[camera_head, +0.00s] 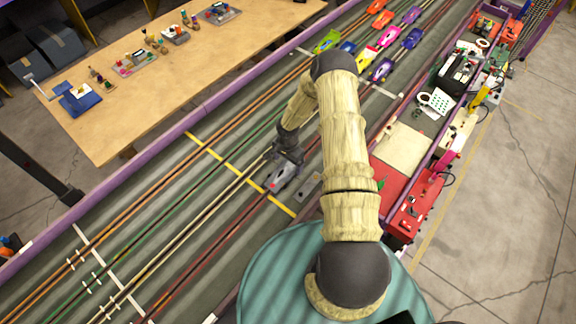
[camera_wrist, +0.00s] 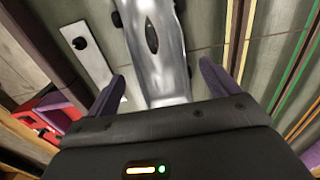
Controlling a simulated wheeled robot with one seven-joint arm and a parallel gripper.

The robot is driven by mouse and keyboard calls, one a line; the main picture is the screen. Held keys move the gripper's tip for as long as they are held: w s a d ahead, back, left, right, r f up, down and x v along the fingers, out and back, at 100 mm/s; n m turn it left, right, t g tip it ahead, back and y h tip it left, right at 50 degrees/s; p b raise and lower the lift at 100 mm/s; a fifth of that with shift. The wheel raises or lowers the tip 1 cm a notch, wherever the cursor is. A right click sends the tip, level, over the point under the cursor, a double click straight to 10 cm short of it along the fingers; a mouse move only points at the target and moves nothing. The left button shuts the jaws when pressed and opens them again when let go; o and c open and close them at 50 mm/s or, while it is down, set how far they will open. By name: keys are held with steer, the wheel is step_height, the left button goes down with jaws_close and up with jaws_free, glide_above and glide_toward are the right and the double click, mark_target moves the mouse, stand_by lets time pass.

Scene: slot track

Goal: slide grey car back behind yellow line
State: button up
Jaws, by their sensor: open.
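The grey car (camera_head: 281,178) sits on the slot track, close beside the yellow line (camera_head: 230,164) that crosses the lanes. Its lower-left end is near the line; I cannot tell whether it touches it. My gripper (camera_head: 288,158) is over the car's upper-right end and partly hides it. In the wrist view the silver-grey car body (camera_wrist: 156,60) runs down between the two purple fingers of my gripper (camera_wrist: 163,88). The fingers are open, with a visible gap on each side of the car. The yellow line is not clear in the wrist view.
A pale plate (camera_head: 308,187) lies right of the car; it also shows in the wrist view (camera_wrist: 92,60). Several coloured cars (camera_head: 372,52) stand farther up the track. The lanes at lower left are clear. A cluttered side bench (camera_head: 405,145) lines the right edge.

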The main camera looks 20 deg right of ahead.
step_height(320, 180, up, 9)
stand_by(0.3)
stand_by(0.5)
step_height(320, 180, up, 7)
steer(key=n, duration=0.3)
glide_above(286, 170)
steer(key=s+a+r+n+b, duration=0.1)
steer(key=s+r+n, duration=0.15)
steer(key=r, duration=0.25)
steer(key=s+a+r+n, duration=0.1)
steer(key=s+r, duration=0.2)
steer(key=r, duration=0.2)
steer(key=s+a+r+n+t, duration=0.1)
steer(key=s+a+r+n, duration=0.1)
steer(key=s+r, duration=0.2)
steer(key=s+a+r+n+t+b, duration=0.1)
steer(key=s+a+r+n, duration=0.1)
steer(key=s+r, duration=0.3)
steer(key=s+n, duration=0.1)
steer(key=s, duration=0.2)
steer(key=shift+s+r+t, duration=0.15)
steer(key=shift+s+t, duration=0.1)
steer(key=shift+t, duration=0.05)
steer(key=shift+w+n, duration=0.1)
steer(key=shift+n, duration=0.15)
